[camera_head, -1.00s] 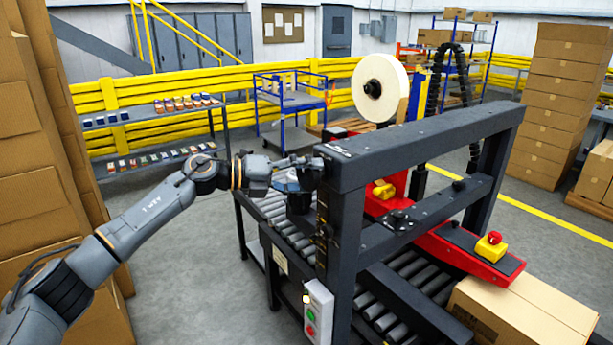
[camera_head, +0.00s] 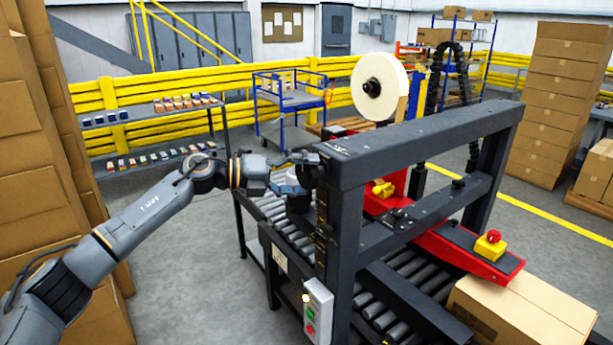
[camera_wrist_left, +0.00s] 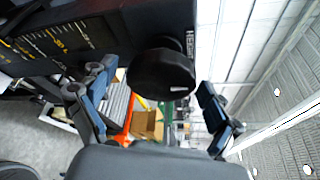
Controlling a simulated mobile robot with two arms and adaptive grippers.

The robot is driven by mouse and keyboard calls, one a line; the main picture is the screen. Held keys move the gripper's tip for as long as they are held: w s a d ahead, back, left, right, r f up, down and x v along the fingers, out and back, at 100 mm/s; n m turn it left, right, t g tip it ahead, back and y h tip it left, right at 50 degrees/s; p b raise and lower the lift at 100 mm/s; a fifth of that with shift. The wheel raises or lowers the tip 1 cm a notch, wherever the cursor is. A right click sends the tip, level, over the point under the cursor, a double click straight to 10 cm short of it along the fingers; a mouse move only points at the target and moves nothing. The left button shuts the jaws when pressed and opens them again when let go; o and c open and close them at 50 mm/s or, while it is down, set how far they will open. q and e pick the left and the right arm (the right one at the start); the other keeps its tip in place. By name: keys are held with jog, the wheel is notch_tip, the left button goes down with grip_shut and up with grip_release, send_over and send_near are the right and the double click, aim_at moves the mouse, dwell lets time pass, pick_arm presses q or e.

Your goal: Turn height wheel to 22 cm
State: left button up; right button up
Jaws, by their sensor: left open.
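The height wheel (camera_wrist_left: 163,72) is a round black knob with a white mark on its face, beside the label HEIGHT in the left wrist view. A scale (camera_wrist_left: 60,42) with yellow marks and numbers lies on the dark frame to its left; the set value cannot be read. My left gripper (camera_wrist_left: 155,80) is open, one finger on each side of the wheel, with visible gaps. In the head view my left gripper (camera_head: 292,172) is at the near left post of the black machine frame (camera_head: 345,240). My right gripper is not in view.
A control box (camera_head: 318,312) with green and red buttons is on the near post. A red arm (camera_head: 455,245) with a yellow-and-red stop button crosses the roller conveyor, and a carton (camera_head: 525,310) lies at lower right. Stacked cartons (camera_head: 35,150) stand at left.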

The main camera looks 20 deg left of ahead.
pick_arm(q)
jog(key=v, duration=1.1)
jog(key=shift+s+a, duration=0.25)
